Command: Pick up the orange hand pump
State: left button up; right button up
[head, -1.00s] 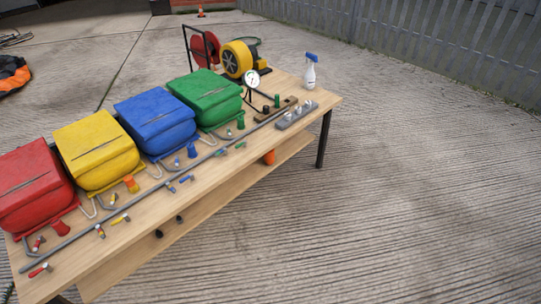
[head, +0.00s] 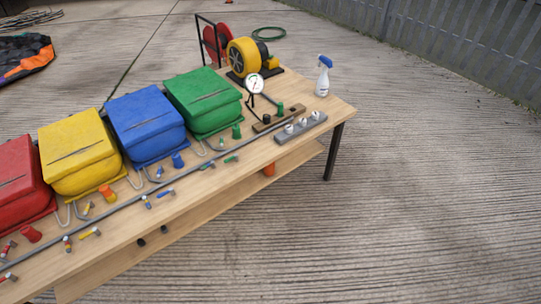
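An orange object (head: 269,169), probably the orange hand pump, shows in the head view below the front edge of the wooden table (head: 225,175), towards its right end. Only a small part of it is visible; the tabletop hides the rest, and I cannot tell what it rests on. Neither of my grippers is in view.
On the table stand red (head: 22,180), yellow (head: 80,155), blue (head: 146,122) and green (head: 203,100) box-like units, a yellow blower (head: 243,58), a gauge (head: 254,84), a power strip (head: 301,127) and a spray bottle (head: 323,78). Concrete (head: 430,200) to the right is clear.

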aim_at(269, 170)
jog(key=i+l+u, duration=0.1)
jog(key=i+l, duration=0.3)
jog(key=l, duration=0.25)
jog(key=i+l+u, duration=0.25)
jog(key=i+l, duration=0.15)
jog(key=l, duration=0.25)
jog(key=i+l, duration=0.15)
jog(key=l, duration=0.2)
jog(key=i+l+u, duration=0.15)
jog(key=l, duration=0.2)
